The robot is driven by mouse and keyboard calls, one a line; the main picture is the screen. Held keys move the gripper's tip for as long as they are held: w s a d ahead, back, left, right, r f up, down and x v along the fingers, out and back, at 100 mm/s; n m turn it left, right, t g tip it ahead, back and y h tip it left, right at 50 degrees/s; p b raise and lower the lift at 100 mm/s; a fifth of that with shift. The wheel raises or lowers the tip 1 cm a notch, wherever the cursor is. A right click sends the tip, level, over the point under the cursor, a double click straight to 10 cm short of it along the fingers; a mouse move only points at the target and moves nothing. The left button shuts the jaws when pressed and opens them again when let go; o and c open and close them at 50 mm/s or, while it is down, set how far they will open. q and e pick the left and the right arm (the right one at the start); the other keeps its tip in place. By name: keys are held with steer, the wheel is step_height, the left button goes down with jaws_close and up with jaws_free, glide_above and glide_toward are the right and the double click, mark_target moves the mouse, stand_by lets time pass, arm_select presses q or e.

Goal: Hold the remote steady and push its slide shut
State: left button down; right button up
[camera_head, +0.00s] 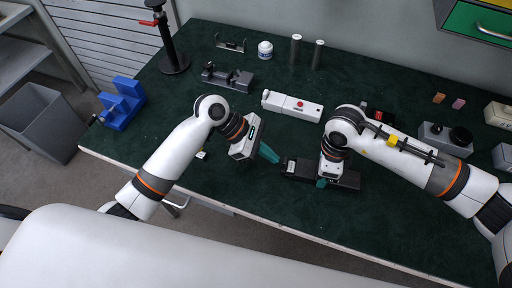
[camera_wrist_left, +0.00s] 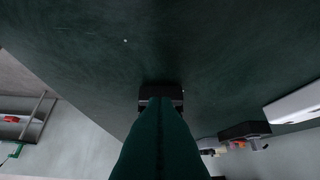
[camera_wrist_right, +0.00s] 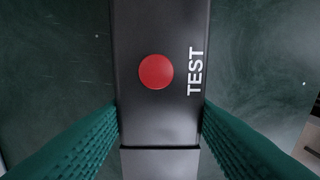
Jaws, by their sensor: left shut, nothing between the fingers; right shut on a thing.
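The black remote (camera_head: 348,180) lies at the front of the green table. In the right wrist view, the remote (camera_wrist_right: 160,115) shows a red button, the word TEST and a seam across its body. The part beyond the seam (camera_wrist_right: 160,163) may be the slide; I cannot tell how far open it is. My right gripper (camera_head: 322,182) is shut on the remote, a finger on each side (camera_wrist_right: 160,130). My left gripper (camera_head: 271,155) is shut and empty, its tips close to the remote's left end. In the left wrist view, that dark end (camera_wrist_left: 160,91) sits just beyond the fingers; contact is unclear.
A grey fixture (camera_head: 228,77), a white jar (camera_head: 265,50) and two dark cylinders (camera_head: 296,50) stand farther back. A blue holder (camera_head: 121,104) is at left. Table between left arm and fixture is clear.

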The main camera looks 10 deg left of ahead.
mark_target(287, 161)
arm_select(q)
steer(key=shift+d, duration=0.25)
steer(key=shift+d, duration=1.55)
arm_select(e)
steer(key=shift+a, duration=0.15)
arm_select(q)
steer(key=shift+a, duration=0.55)
arm_select(e)
steer(key=shift+a, duration=0.1)
arm_select(q)
steer(key=a, duration=0.3)
steer(key=shift+a, duration=0.2)
steer(key=v, duration=1)
arm_select(e)
steer(key=shift+d, duration=0.2)
